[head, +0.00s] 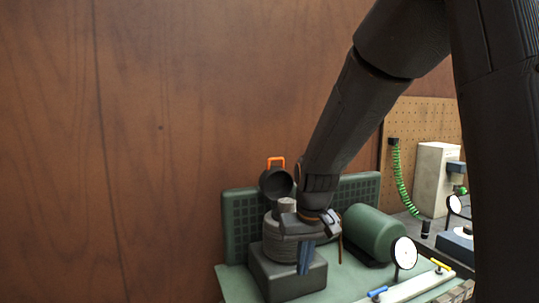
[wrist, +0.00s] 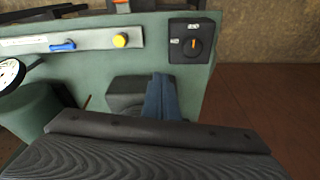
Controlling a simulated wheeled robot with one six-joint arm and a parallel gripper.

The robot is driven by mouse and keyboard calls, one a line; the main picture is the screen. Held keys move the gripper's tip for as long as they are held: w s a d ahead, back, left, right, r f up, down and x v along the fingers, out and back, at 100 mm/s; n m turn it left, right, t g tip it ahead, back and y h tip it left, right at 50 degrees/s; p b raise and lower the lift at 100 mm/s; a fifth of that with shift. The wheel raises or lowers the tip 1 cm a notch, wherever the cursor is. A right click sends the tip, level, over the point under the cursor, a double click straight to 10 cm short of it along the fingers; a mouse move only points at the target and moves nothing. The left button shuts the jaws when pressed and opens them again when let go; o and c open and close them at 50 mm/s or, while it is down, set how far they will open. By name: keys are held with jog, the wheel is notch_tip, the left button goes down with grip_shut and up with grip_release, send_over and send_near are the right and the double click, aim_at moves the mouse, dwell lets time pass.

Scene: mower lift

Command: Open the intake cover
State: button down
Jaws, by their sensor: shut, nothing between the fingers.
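The intake cover appears to be the dark round cup-like piece (head: 276,184) with an orange handle (head: 276,162) on top. It stands tipped up on edge behind the ribbed grey engine cylinder (head: 284,245), so it looks open. A short grey stub (head: 287,205) rises from the cylinder's top. My gripper (head: 304,262) points down at the cylinder's right front side, apart from the cover. Its blue fingers are together and empty. They also show in the wrist view (wrist: 160,98), over the dark engine block (wrist: 125,90). The cover is not clearly visible there.
A green drum (head: 372,232) lies right of the engine. A round white dial (head: 404,253) and a pale rail (head: 410,288) with blue and yellow knobs are at the front right. A black switch box (wrist: 192,43) is on the green bed. A brown wall is at left.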

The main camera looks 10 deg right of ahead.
jog(key=w+r, duration=0.5)
jog(key=w, duration=0.2)
jog(key=w+r+t+b, duration=0.1)
jog(key=w+r, duration=0.4)
jog(key=w, duration=0.3)
jog(key=w+r+t+b, duration=0.1)
jog(key=w+r, duration=0.4)
jog(key=w, duration=0.2)
jog(key=shift+w+d+n, duration=0.25)
jog(key=shift+d+n, duration=0.05)
jog(key=w+r+n+t+y+b, duration=0.1)
jog(key=w+r, duration=0.4)
jog(key=r, duration=0.3)
jog(key=w+r+t+b, duration=0.1)
jog(key=w+r, duration=0.4)
jog(key=r, duration=0.3)
jog(key=shift+w+d+f+p, duration=0.1)
jog(key=shift+w+f+p, duration=0.2)
jog(key=shift+f, duration=1.15)
jog(key=shift+w+f+p, duration=0.15)
jog(key=shift+f+p, duration=0.1)
jog(key=shift+f, duration=1.2)
jog(key=shift+w+d+f+p, duration=0.1)
jog(key=shift+w+f+p, duration=0.2)
jog(key=shift+f, duration=1.15)
jog(key=shift+s, duration=0.1)
